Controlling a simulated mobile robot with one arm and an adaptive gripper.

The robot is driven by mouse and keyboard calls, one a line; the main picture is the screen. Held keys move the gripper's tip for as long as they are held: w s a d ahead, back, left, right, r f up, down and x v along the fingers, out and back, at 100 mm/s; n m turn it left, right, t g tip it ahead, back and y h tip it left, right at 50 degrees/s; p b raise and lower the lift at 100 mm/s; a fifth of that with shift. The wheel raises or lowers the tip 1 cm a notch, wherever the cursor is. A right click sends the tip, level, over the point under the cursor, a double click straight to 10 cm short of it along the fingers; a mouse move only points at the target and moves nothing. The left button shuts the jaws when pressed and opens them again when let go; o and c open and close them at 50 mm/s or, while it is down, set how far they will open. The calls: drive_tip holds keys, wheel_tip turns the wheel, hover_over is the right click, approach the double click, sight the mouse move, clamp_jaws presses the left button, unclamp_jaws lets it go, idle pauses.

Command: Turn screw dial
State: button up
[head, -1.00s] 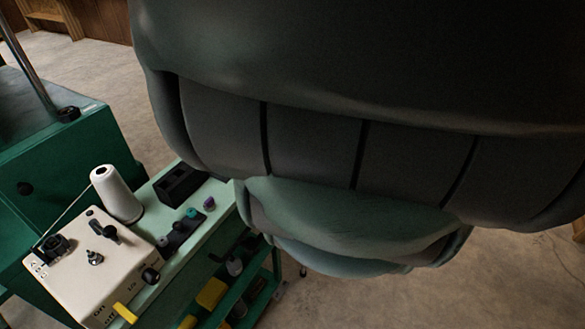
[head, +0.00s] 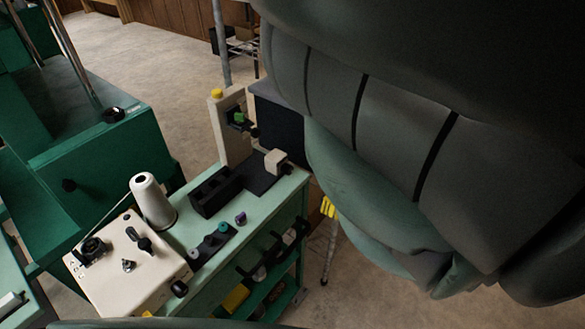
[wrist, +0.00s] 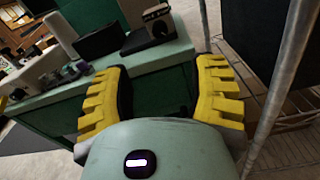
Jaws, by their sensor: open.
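A beige box (head: 125,265) with several black knobs and a metal post stands on the left end of the pale green bench. A round black dial (head: 180,289) sits on its front side. I cannot tell which of these knobs is the screw dial. My gripper (wrist: 162,100) shows two yellow ribbed fingers spread apart in the wrist view, with nothing between them. In the head view, yellow fingers (head: 329,208) show just right of the bench, apart from the box. My arm hides much of the right side.
A white thread cone (head: 153,202) stands behind the box. A black tray (head: 215,191), small spools (head: 223,228) and a beige upright device (head: 232,135) with a green knob share the bench (head: 262,210). A metal pole (wrist: 285,75) stands close right of my gripper. Open floor lies behind.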

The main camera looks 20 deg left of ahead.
sight(291, 171)
drive_tip(key=x, duration=1.2)
drive_tip(key=shift+a+b, duration=0.1)
drive_tip(key=shift+b, duration=0.3)
clamp_jaws()
